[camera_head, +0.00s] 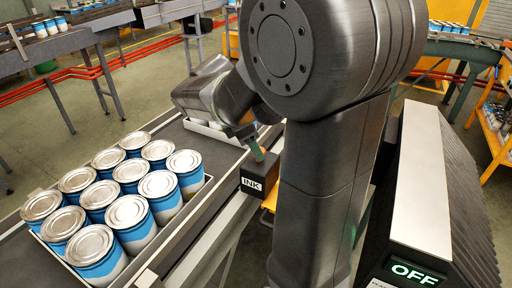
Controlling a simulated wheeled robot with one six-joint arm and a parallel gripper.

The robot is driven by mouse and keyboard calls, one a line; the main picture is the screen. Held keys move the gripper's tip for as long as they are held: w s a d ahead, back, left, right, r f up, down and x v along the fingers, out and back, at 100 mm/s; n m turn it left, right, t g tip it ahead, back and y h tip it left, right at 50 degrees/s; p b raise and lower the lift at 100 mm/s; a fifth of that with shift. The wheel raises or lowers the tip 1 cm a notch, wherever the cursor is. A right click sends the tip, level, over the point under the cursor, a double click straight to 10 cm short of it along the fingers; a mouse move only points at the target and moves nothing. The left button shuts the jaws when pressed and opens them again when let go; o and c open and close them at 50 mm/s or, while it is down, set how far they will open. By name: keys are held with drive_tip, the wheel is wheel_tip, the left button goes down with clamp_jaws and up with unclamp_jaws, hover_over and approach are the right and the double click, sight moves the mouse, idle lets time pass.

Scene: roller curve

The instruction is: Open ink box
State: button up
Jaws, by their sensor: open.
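The ink box (258,174) is a small dark box with a white label reading INK. It sits at the right side of the conveyor, just left of my arm's upright link. My gripper (257,153) is directly above the ink box, with a greenish fingertip at or very near its top. I cannot tell whether it touches the box. The jaws are open, but one finger is largely hidden by the wrist. The far side of the ink box and any lid edge are hidden.
A tray (190,212) of blue and white cans stands on the conveyor (40,265) at the left. A second tray (215,130) lies behind my wrist. A machine with a green OFF display (412,273) stands at the right. Red rails (95,72) run across the floor behind.

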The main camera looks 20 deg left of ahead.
drive_tip(key=shift+w+f, duration=0.45)
drive_tip(key=shift+f, duration=0.05)
drive_tip(key=shift+w+d+f, duration=0.1)
drive_tip(key=shift+d+f, duration=0.05)
drive_tip(key=shift+f, duration=0.15)
drive_tip(key=shift+c, duration=0.2)
clamp_jaws()
drive_tip(key=shift+d, duration=0.1)
